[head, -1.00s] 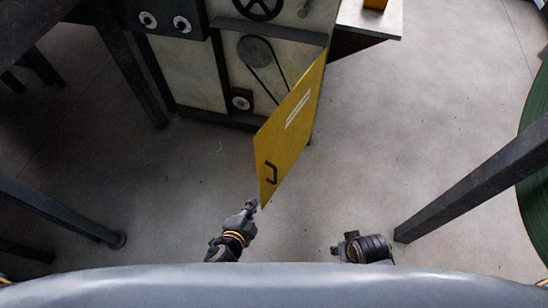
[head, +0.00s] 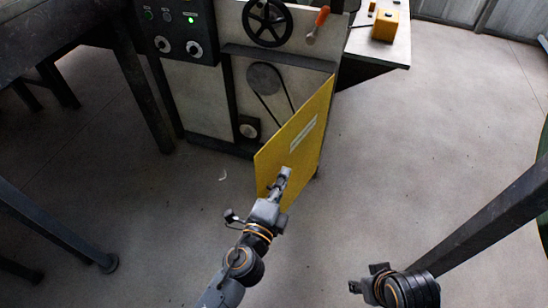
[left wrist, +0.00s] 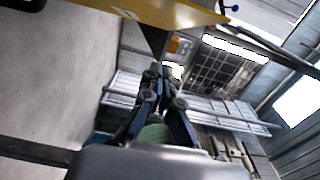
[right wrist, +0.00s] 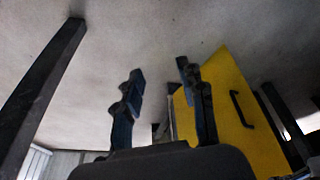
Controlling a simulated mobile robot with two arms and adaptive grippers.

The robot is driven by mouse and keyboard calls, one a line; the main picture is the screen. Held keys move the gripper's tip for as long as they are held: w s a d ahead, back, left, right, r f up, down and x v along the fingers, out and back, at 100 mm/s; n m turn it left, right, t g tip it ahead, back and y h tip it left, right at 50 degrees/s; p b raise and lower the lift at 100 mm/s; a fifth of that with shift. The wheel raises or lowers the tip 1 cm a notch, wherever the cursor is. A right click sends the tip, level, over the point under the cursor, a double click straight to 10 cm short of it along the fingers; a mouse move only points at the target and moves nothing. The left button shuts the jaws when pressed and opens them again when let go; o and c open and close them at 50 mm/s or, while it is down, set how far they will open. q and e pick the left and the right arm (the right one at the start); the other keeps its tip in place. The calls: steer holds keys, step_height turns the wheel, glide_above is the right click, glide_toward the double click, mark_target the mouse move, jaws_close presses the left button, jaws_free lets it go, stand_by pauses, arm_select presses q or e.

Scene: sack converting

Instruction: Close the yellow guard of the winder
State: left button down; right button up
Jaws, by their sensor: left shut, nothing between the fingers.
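The yellow guard (head: 277,153) stands swung open from the winder (head: 240,75), hinged at its right side and exposing a pulley and belt (head: 265,82). My left gripper (head: 284,174) is shut and empty, in front of the guard's lower part in the head view; I cannot tell whether it touches. It hides the handle there. The handle (right wrist: 241,109) shows on the guard (right wrist: 262,140) in the right wrist view. The guard's edge (left wrist: 175,12) crosses the top of the left wrist view. My right gripper (head: 366,279) is open and empty, low at the right (right wrist: 160,95).
A dark post (head: 490,220) slants at the right. Dark table legs (head: 140,95) stand at the left. A shelf with a yellow box (head: 385,25) is beside the winder. The floor (head: 400,150) right of the guard is clear.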

mark_target(273, 161)
arm_select(q)
steer(key=shift+w+a+p, duration=0.1)
steer(key=shift+w+a, duration=0.3)
steer(key=shift+w, duration=0.45)
steer(key=shift+w+a+p, duration=0.15)
steer(key=shift+w+a, duration=0.2)
steer(key=shift+w, duration=0.55)
steer(key=shift+w+a+p, duration=0.1)
steer(key=shift+w+a, duration=0.3)
steer(key=shift+w, duration=0.45)
arm_select(e)
steer(key=shift+x, duration=1.85)
arm_select(q)
steer(key=shift+a, duration=0.1)
arm_select(e)
steer(key=shift+s, duration=0.2)
